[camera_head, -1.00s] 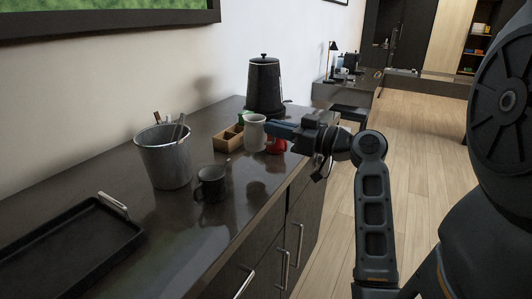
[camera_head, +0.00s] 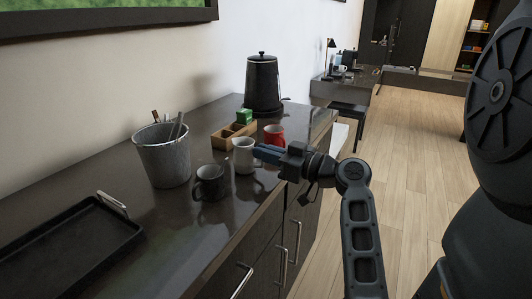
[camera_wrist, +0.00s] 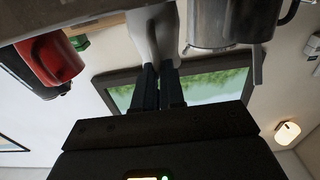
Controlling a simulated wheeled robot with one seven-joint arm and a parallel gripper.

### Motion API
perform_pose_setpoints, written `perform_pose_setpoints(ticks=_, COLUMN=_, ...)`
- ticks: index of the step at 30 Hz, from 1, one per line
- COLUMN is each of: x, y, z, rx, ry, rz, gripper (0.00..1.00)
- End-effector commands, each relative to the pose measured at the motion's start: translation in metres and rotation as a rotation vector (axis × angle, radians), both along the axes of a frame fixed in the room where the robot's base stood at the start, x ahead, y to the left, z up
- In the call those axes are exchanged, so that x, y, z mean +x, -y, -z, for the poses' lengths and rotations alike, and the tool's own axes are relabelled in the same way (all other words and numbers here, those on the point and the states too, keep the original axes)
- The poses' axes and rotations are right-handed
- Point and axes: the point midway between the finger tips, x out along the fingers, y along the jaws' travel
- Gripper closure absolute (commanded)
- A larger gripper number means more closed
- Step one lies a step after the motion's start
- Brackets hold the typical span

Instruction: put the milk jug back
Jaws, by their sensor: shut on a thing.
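The white milk jug (camera_head: 243,155) is upright just over or on the dark counter, between the dark mug and the red mug; I cannot tell if its base touches. My gripper (camera_head: 262,152) reaches in from the right and is shut on the jug's right side. In the wrist view, the two dark fingers (camera_wrist: 158,85) meet the pale jug (camera_wrist: 152,35), whose far end is cut off by the frame edge.
A dark mug (camera_head: 210,183) stands close left of the jug, a red mug (camera_head: 274,134) behind right. A wooden box (camera_head: 229,137), a black kettle (camera_head: 263,84), a grey bucket (camera_head: 163,155) and a black tray (camera_head: 65,245) stand around. Counter in front of the dark mug is clear.

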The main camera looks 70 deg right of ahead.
Motion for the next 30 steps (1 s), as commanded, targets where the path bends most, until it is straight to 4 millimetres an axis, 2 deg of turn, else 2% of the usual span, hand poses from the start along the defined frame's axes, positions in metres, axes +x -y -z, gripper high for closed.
perform_pose_setpoints(ticks=4, x=0.000, y=0.000, z=0.004, rx=-0.001, ry=0.001, rz=0.000, gripper=1.00)
perform_pose_setpoints(ticks=5, x=0.000, y=0.000, z=0.003, rx=0.000, ry=0.000, rz=0.000, gripper=0.88)
perform_pose_setpoints(ticks=12, x=0.000, y=0.000, z=0.003, rx=0.000, ry=0.000, rz=0.000, gripper=0.65)
perform_pose_setpoints(ticks=23, x=0.000, y=0.000, z=-0.003, rx=0.000, ry=0.000, rz=0.001, gripper=0.65)
perform_pose_setpoints(ticks=26, x=-0.013, y=-0.003, z=0.002, rx=0.000, ry=-0.001, rz=0.002, gripper=0.65)
perform_pose_setpoints(ticks=30, x=-0.041, y=-0.010, z=0.003, rx=0.000, ry=0.000, rz=0.002, gripper=0.65)
